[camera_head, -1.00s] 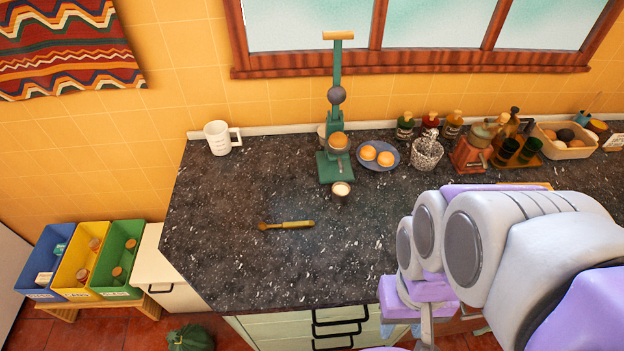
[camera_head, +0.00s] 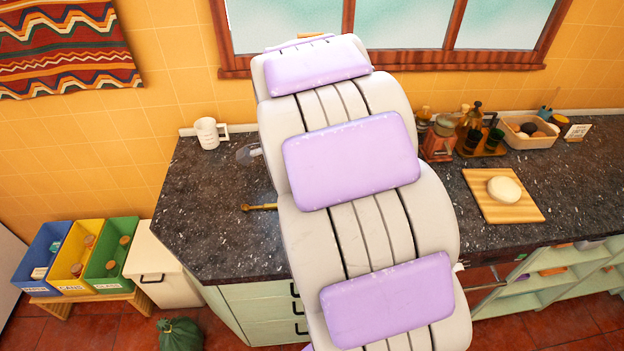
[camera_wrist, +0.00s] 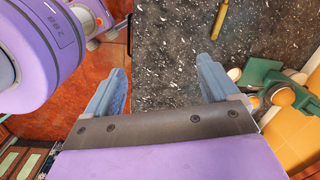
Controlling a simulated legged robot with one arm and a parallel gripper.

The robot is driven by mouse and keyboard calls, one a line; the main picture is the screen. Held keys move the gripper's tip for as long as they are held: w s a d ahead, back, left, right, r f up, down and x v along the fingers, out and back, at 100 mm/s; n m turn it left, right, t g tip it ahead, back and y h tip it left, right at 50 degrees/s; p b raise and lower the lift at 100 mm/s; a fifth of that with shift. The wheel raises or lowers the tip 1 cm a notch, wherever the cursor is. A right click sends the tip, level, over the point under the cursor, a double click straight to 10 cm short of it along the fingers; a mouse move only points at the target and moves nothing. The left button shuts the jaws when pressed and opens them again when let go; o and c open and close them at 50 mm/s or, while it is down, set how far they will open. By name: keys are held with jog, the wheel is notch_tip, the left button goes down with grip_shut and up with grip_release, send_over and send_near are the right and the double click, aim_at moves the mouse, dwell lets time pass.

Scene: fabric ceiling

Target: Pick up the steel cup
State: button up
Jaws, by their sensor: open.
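The steel cup is hidden behind my arm in the head view. In the wrist view a small round pale top, which looks like the cup (camera_wrist: 234,74), shows just right of my right finger, beside the green juicer base (camera_wrist: 262,72). My gripper (camera_wrist: 162,66) is open with nothing between its blue-grey fingers. It is over the dark speckled counter, and the cup lies outside the finger gap. Most of the cup's side is not visible.
A brass-coloured tool (camera_head: 260,207) lies on the counter (camera_head: 215,240), and a white mug (camera_head: 209,133) stands at the back left. A cutting board (camera_head: 480,205) carries a pale round item. Bottles and a tray (camera_head: 540,141) stand at the back right.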

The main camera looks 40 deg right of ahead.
jog(key=w+d+f+m+t, duration=0.1)
jog(key=w+d+f+m, duration=0.25)
jog(key=d+m, duration=0.3)
jog(key=w+d+f+m+t, duration=0.1)
jog(key=w+d+f+m, duration=0.1)
jog(key=w+d+m, duration=0.45)
jog(key=w+d+f+m, duration=0.3)
jog(key=d+m, duration=0.1)
jog(key=d, duration=0.5)
jog(key=shift+h, duration=0.4)
jog(key=b+x, duration=0.1)
jog(key=x, duration=0.3)
jog(key=b+x, duration=0.1)
jog(key=x, duration=0.3)
jog(key=b+x, duration=0.1)
jog(key=x, duration=0.3)
jog(key=shift+d, duration=0.3)
jog(key=shift+w+b+x, duration=0.15)
jog(key=shift+b+x, duration=0.4)
jog(key=shift+x, duration=0.8)
jog(key=shift+w+b+x, duration=0.15)
jog(key=shift+b+x, duration=0.35)
jog(key=shift+x, duration=0.9)
jog(key=shift+a+r, duration=0.1)
jog(key=shift+r, duration=0.05)
jog(key=shift+c, duration=0.5)
jog(key=c, duration=1)
